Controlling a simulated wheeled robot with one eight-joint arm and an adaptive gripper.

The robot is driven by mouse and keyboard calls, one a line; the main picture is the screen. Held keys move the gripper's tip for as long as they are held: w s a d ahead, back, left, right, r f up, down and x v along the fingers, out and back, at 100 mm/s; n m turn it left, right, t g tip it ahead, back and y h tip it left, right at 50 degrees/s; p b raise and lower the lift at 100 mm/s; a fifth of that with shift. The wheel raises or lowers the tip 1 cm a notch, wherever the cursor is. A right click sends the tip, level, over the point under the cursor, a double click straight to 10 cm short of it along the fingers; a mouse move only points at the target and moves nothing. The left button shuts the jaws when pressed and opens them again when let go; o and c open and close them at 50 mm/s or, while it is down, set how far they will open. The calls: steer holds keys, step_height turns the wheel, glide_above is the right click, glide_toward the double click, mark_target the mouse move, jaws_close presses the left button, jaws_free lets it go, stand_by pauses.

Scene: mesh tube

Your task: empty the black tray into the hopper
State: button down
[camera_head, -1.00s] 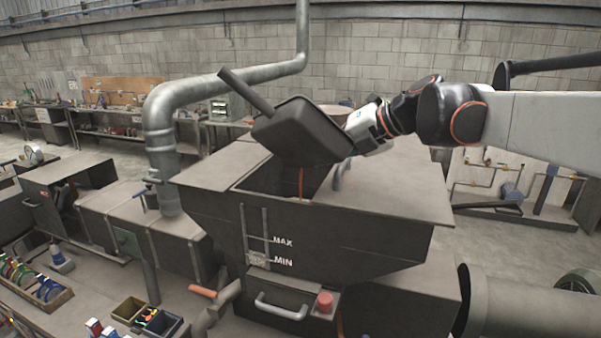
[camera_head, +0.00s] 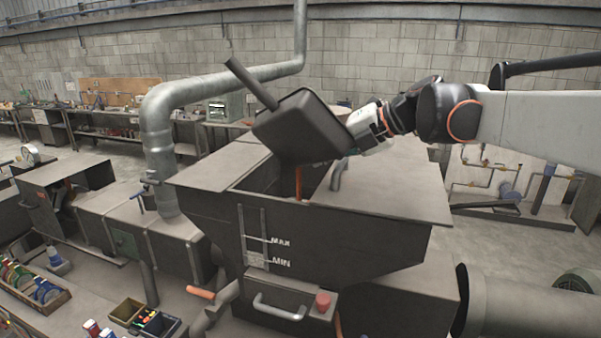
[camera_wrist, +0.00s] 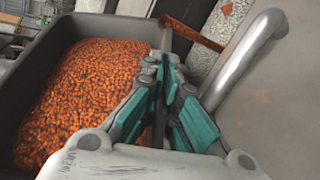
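The black tray (camera_head: 303,127) is tilted over the hopper's opening in the head view, its underside facing the camera and a handle sticking up at its upper left. In the wrist view the tray (camera_wrist: 52,45) holds a layer of small orange pellets (camera_wrist: 95,90). My gripper (camera_wrist: 170,75) is shut on the tray's near side; the exact contact is partly hidden by the fingers. The hopper (camera_head: 330,235) is a dark metal box with MAX and MIN marks and an open top. An orange streak shows in its opening below the tray.
A flat lid plate (camera_head: 395,190) covers the hopper's right side. A large grey duct (camera_head: 160,140) stands to the left. Small bins (camera_head: 145,318) sit at the lower left.

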steer(key=shift+w+d+r+m+g+y, duration=0.3)
steer(key=shift+w+r+m+g+y, duration=0.15)
steer(key=shift+m+g, duration=0.25)
stand_by(1.1)
steer(key=shift+w+d+y, duration=0.25)
steer(key=shift+w+y, duration=0.05)
steer(key=shift+y, duration=0.05)
steer(key=shift+w+d+m, duration=0.15)
steer(key=shift+w+m, duration=0.15)
steer(key=shift+m, duration=0.1)
steer(key=shift+d+g, duration=0.1)
steer(key=shift+g, duration=0.2)
steer(key=shift+w, duration=0.1)
steer(key=shift+w+d+r+m+g+y, duration=0.1)
steer(key=shift+w+d+m+g+y, duration=0.2)
steer(key=shift+m+y, duration=0.25)
steer(key=shift+w+d+m+g+y+b, duration=0.2)
steer(key=shift+w+m+g+y+b, duration=0.15)
steer(key=shift+m+g+y+b, duration=0.15)
stand_by(0.4)
steer(key=shift+w+d+m, duration=0.1)
steer(key=shift+w+m, duration=0.1)
steer(key=shift+m, duration=0.05)
